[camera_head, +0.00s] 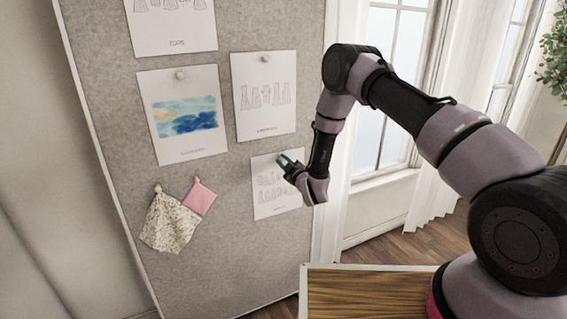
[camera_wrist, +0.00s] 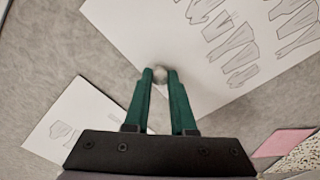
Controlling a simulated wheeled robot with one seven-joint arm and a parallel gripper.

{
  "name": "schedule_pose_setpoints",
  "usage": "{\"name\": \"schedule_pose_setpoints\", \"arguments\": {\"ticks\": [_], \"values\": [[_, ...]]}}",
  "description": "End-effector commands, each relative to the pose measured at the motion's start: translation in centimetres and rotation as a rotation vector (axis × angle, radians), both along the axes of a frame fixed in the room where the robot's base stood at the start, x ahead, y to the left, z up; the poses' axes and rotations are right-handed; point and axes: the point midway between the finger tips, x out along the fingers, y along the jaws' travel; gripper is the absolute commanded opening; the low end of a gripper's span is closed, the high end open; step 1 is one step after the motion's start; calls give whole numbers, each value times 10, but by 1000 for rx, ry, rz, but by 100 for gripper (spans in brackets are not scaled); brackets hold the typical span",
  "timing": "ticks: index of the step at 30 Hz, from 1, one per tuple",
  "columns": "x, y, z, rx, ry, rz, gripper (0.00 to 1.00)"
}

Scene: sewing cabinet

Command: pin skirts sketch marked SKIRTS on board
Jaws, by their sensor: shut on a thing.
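A white sketch sheet (camera_head: 268,200) with rows of faint drawn garments lies against the lower right of the grey board (camera_head: 222,225). I cannot read a SKIRTS mark on it. In the wrist view the sheet (camera_wrist: 150,32) fills the top, its drawings at the upper right. My gripper (camera_head: 284,159) is at the top edge of this sheet. Its green fingertips, close together in the wrist view (camera_wrist: 160,78), are shut on a small round pale pin head (camera_wrist: 160,72). The pin's point is hidden, so I cannot tell how deep it sits.
Other pinned sheets are a TOPS sketch (camera_head: 175,38), a blue and yellow painting (camera_head: 184,135) and another sketch (camera_head: 262,115) just above my gripper. Floral fabric (camera_head: 168,225) and pink fabric (camera_head: 200,197) hang at left. A wooden tabletop (camera_head: 365,293) stands in front at lower right.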

Motion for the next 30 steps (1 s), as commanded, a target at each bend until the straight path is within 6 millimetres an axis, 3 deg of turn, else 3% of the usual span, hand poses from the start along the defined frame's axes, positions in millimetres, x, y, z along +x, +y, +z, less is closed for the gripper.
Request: {"name": "schedule_pose_setpoints", "arguments": {"ticks": [3,4,6,7,19,30], "values": [[0,0,0,0,0,0,0],[0,0,0,0,0,0,27],[0,0,0,0,0,0,54],[0,0,0,0,0,0,58],[-6,-4,0,0,1,-1,58],[-66,-39,-1,-1,3,-1,58]]}}
